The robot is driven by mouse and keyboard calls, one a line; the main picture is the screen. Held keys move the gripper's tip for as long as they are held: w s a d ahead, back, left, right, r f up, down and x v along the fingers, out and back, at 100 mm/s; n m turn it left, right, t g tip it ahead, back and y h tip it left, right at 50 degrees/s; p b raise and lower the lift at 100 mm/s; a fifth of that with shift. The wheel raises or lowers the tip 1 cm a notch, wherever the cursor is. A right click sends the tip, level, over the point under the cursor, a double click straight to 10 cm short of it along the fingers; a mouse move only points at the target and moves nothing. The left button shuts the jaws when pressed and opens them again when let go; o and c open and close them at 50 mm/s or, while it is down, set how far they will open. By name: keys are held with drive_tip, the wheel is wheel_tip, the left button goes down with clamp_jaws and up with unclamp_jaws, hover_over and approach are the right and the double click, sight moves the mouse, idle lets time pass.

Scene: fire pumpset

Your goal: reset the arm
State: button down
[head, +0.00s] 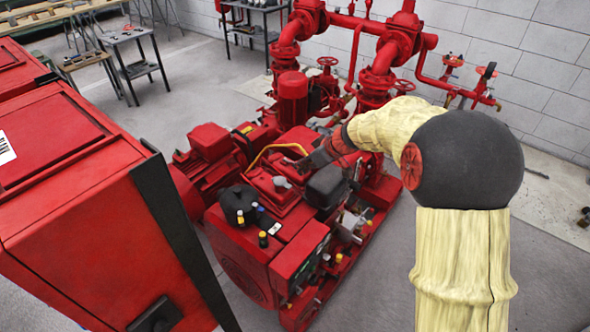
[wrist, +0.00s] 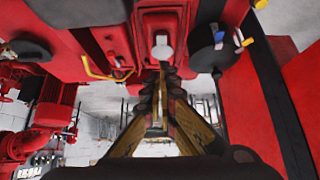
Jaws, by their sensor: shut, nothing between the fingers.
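My arm comes in from the right in the head view, with a cream sleeve and a dark elbow. My gripper (head: 303,163) is over the top of the red engine pumpset (head: 262,258), close to a grey cap. In the wrist view the fingers of my gripper (wrist: 164,72) run together at their tips, shut and empty. The grey cap (wrist: 162,48) shows just beyond the tips. I cannot tell whether the tips touch anything.
A yellow hose (head: 265,149) and a black round part (head: 238,203) are near my gripper. Red pipes with valves (head: 385,55) stand behind. A large red cabinet (head: 75,200) fills the left. Grey floor (head: 560,270) is open at right.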

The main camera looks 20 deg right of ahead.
drive_tip(key=s+r+m+g+h, duration=0.1)
drive_tip(key=s+m+g, duration=0.2)
drive_tip(key=s+m, duration=0.85)
drive_tip(key=s+a+r+n+h, duration=0.1)
drive_tip(key=s+r, duration=0.3)
drive_tip(key=s, duration=0.4)
drive_tip(key=s+r+n+t+h, duration=0.1)
drive_tip(key=s+r, duration=0.3)
drive_tip(key=s, duration=0.5)
drive_tip(key=s+a+r+n+t+h, duration=0.1)
drive_tip(key=s+r+n, duration=0.1)
drive_tip(key=s+r, duration=0.3)
drive_tip(key=shift+s+a+h+p, duration=0.3)
drive_tip(key=shift+s+a, duration=0.05)
drive_tip(key=shift+s, duration=1.7)
